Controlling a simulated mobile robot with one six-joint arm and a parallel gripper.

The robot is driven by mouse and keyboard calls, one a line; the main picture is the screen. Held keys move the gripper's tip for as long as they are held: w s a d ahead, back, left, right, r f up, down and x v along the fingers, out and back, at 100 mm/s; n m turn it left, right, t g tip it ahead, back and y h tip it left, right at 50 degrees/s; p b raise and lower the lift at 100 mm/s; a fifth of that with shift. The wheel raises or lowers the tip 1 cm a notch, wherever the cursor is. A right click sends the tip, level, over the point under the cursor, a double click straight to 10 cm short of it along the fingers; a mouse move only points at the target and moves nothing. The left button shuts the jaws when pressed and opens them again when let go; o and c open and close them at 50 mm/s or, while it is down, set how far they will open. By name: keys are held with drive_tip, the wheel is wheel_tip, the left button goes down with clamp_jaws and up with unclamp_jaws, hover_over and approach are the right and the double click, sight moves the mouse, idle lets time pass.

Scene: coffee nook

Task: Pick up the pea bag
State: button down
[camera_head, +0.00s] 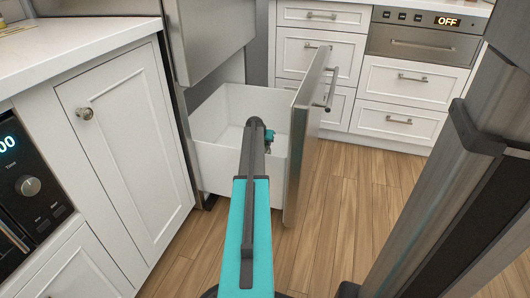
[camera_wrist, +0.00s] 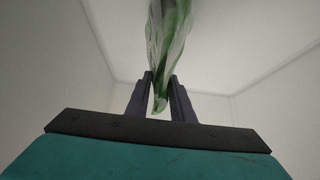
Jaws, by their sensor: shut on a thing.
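The pea bag (camera_wrist: 170,45), a clear and green bag, shows at the top middle of the wrist view. My gripper (camera_wrist: 161,80) is shut on it, with the bag between the two dark fingers. A green end of the bag hangs down between the fingers. In the head view my gripper (camera_head: 268,138) is inside the open white drawer (camera_head: 210,118); my arm hides most of it, and I cannot make out the bag clearly there.
The drawer's steel front (camera_head: 305,135) stands out to the right of my arm. A white cabinet (camera_head: 125,140) and counter (camera_head: 75,40) are at left. More drawers and an oven (camera_head: 420,40) are at the back. Wood floor (camera_head: 345,200) is clear at right.

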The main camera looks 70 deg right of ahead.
drive_tip(key=shift+r, duration=0.15)
wheel_tip(320, 180, up, 18)
drive_tip(key=p, duration=0.7)
drive_tip(key=shift+p, duration=0.3)
